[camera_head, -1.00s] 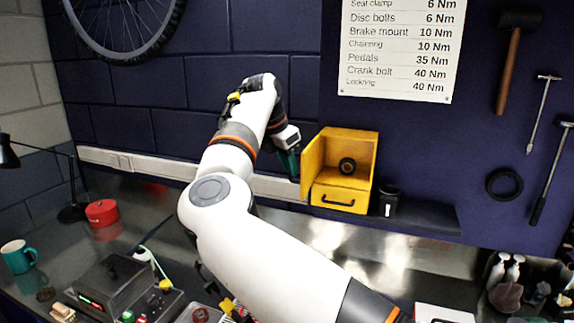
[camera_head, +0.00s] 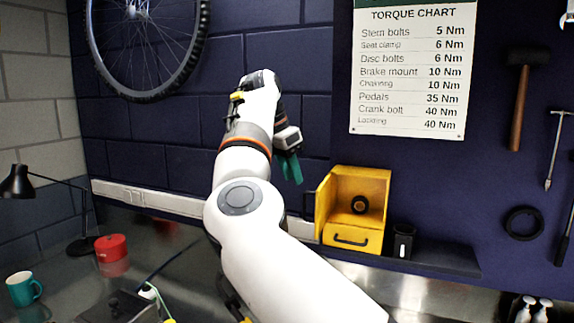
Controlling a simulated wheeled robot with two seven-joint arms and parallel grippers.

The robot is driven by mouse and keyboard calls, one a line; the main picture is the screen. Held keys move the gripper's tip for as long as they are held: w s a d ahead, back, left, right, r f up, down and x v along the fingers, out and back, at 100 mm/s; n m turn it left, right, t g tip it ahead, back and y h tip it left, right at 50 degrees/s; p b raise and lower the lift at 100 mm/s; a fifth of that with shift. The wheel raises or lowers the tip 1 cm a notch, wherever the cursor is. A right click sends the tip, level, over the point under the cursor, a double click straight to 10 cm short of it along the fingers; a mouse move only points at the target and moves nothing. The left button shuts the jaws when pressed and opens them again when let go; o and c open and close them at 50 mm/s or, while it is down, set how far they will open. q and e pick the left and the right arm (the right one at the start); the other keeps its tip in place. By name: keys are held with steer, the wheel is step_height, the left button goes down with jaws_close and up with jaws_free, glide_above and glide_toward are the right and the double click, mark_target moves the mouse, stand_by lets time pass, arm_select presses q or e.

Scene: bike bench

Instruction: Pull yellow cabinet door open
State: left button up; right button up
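The yellow cabinet (camera_head: 384,190) stands on the wall shelf right of centre. Its door (camera_head: 325,206) stands swung open at the left side, with a dark handle (camera_head: 308,205) on its outer face. The open upper compartment shows a dark round thing (camera_head: 359,204); below it is a closed drawer with a black handle. My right gripper (camera_head: 291,170), with teal fingers, is up and left of the door and looks apart from it. Its finger gap does not show clearly. My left gripper is not in view.
A black cup-like container (camera_head: 403,241) stands on the shelf (camera_head: 450,259) right of the cabinet. A red tin (camera_head: 111,247), a desk lamp (camera_head: 18,183) and a teal mug (camera_head: 23,289) are at the left. My white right arm covers much of the bench.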

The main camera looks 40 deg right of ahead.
steer(key=shift+v, duration=1.55)
